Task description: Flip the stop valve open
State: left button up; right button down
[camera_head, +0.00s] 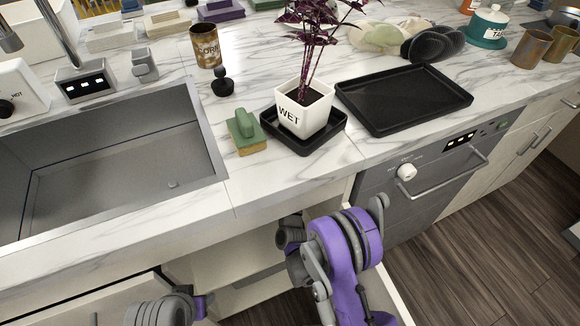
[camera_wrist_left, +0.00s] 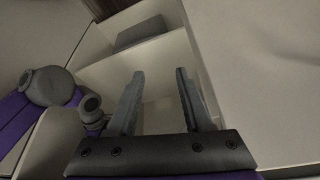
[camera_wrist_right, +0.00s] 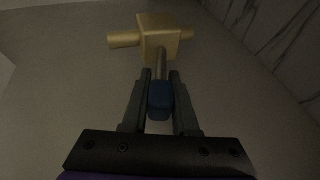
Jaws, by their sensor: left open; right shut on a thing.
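The stop valve (camera_wrist_right: 158,38) shows in the right wrist view as a brass-yellow block with pipe stubs to both sides and a stem toward me. A blue handle (camera_wrist_right: 159,100) sits at the end of the stem. My right gripper (camera_wrist_right: 159,90) is shut on the blue handle, with one finger at each side. In the head view the right gripper and the valve are hidden below the counter; only my purple right arm shows. My left gripper (camera_wrist_left: 160,85) is open and empty, in front of the cabinet opening. The left fingertips are hidden in the head view.
An open cabinet (camera_head: 235,262) lies below the counter, with pale inner walls and a grey box-like thing (camera_wrist_left: 141,32) inside. Above are a sink (camera_head: 110,165), a potted plant (camera_head: 303,108) on a black tray and a sponge (camera_head: 246,132). An oven (camera_head: 420,185) stands to the right.

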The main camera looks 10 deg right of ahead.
pick_arm(q)
notch_tip(320, 180, down, 3)
jog(key=shift+w+r+b, duration=0.1)
jog(key=shift+w+b, duration=0.05)
jog(key=shift+b, duration=0.8)
pick_arm(e)
jog(key=shift+w+f+m+t+h, duration=0.1)
jog(key=shift+f+m+t+h, duration=0.25)
jog(key=shift+t, duration=0.35)
jog(key=c, duration=0.7)
grip_release()
jog(key=shift+a+f, duration=0.1)
